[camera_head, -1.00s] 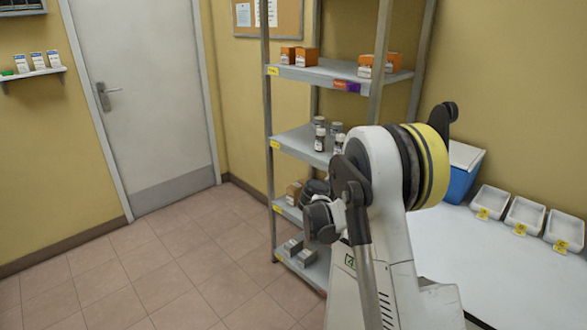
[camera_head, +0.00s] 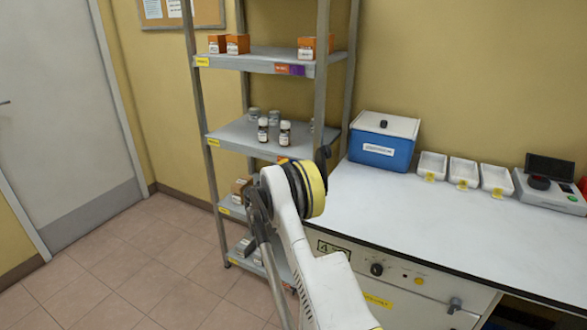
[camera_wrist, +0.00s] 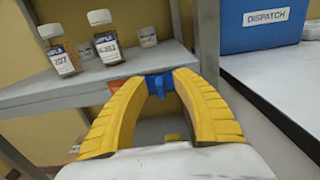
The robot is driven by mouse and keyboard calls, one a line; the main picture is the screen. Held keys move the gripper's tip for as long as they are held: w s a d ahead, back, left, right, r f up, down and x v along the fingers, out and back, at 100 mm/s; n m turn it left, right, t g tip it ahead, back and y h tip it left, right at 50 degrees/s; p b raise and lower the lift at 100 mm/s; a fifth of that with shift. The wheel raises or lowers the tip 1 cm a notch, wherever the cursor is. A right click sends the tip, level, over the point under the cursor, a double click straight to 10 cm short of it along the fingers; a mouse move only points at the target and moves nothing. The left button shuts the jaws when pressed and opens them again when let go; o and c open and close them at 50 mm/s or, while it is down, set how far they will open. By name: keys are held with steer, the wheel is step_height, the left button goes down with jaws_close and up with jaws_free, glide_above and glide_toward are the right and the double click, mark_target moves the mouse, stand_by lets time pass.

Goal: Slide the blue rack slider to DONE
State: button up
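The blue slider (camera_wrist: 157,84) is on the front edge of the middle rack shelf (camera_wrist: 105,92), framed between my fingertips in the wrist view. An orange strip (camera_wrist: 118,84) shows just left of it, partly hidden by my left finger. My gripper (camera_wrist: 160,76) has yellow ribbed fingers standing apart, with the slider in or just beyond the gap. I cannot tell whether they touch it. In the head view my arm hides the gripper and the slider. The slider's label cannot be read.
Sample bottles (camera_wrist: 105,44) stand on the middle shelf (camera_head: 235,136). A rack post (camera_wrist: 207,40) is close on the right. The blue DISPATCH box (camera_head: 383,142), white trays (camera_head: 464,171) and a device (camera_head: 550,187) are on the white counter (camera_head: 410,215). Orange boxes (camera_head: 237,44) are above.

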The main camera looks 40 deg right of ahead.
steer(key=shift+w+d, duration=0.35)
steer(key=shift+d, duration=0.3)
jaws_close()
